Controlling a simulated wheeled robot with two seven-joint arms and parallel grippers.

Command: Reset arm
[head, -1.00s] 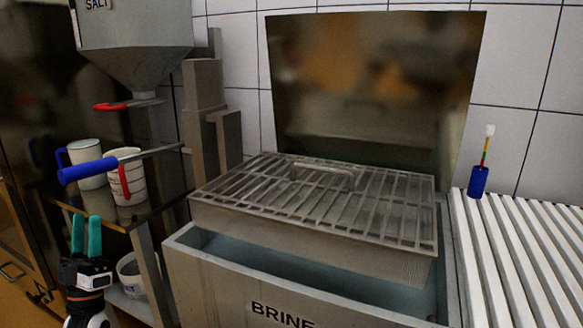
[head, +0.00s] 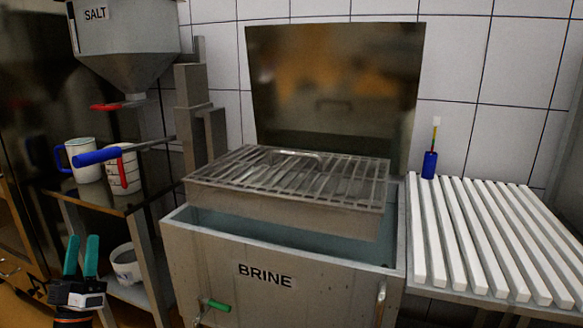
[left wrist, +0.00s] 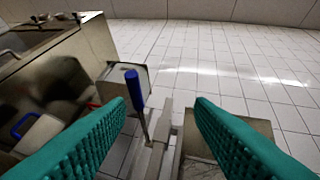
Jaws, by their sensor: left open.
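My left gripper (head: 81,257) is at the lower left of the head view, with its two green fingers pointing up. It is open and empty, in front of the shelf stand and left of the brine tank. In the left wrist view its fingers (left wrist: 163,125) are spread wide, with nothing between them. Behind them that view shows the blue-handled lever (left wrist: 133,88) and a grey post. My right gripper is not in view.
The brine tank (head: 215,261) stands in the middle with a metal rack (head: 290,205) raised over it. A salt hopper (head: 128,50) hangs above. A white slatted rack (head: 480,235) is at right.

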